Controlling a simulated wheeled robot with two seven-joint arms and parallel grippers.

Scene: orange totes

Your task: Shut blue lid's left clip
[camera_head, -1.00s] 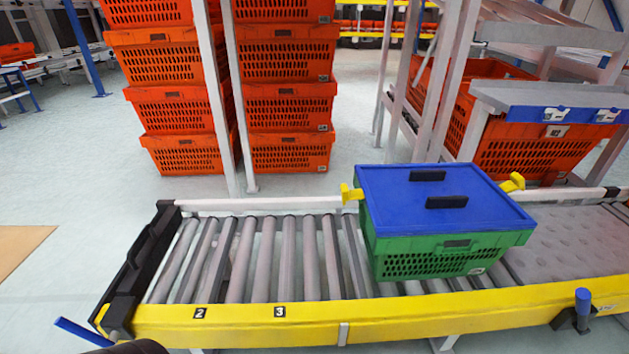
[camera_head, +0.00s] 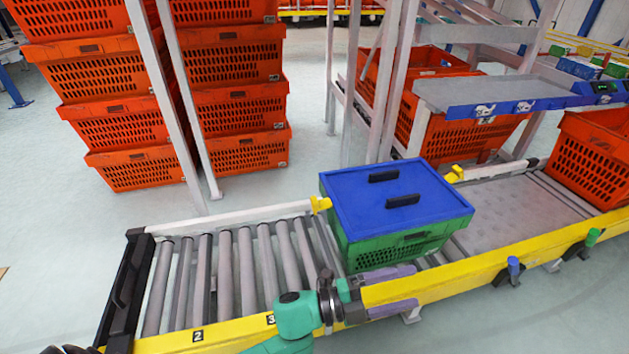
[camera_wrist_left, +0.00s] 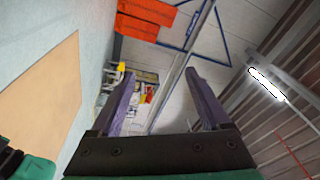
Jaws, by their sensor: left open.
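A green tote (camera_head: 395,248) with a blue lid (camera_head: 405,196) stands on the roller conveyor in the head view. The lid lies flat on the tote and has two black handles. The yellow left clip (camera_head: 320,204) sticks out from the lid's left side. Another yellow clip (camera_head: 455,174) sticks out at the lid's far right. My left gripper (camera_head: 415,287) is open and empty in front of the tote, over the yellow front rail, right of and nearer than the left clip. Its spread purple fingers also show in the left wrist view (camera_wrist_left: 160,75), with no clip visible there. My right gripper is out of view.
The conveyor's yellow front rail (camera_head: 467,280) runs across the front. Bare rollers (camera_head: 245,268) lie left of the tote. Stacked orange totes (camera_head: 130,168) stand behind at the left. A shelf rack (camera_head: 500,100) stands behind at the right. An orange tote (camera_head: 596,160) sits at the far right.

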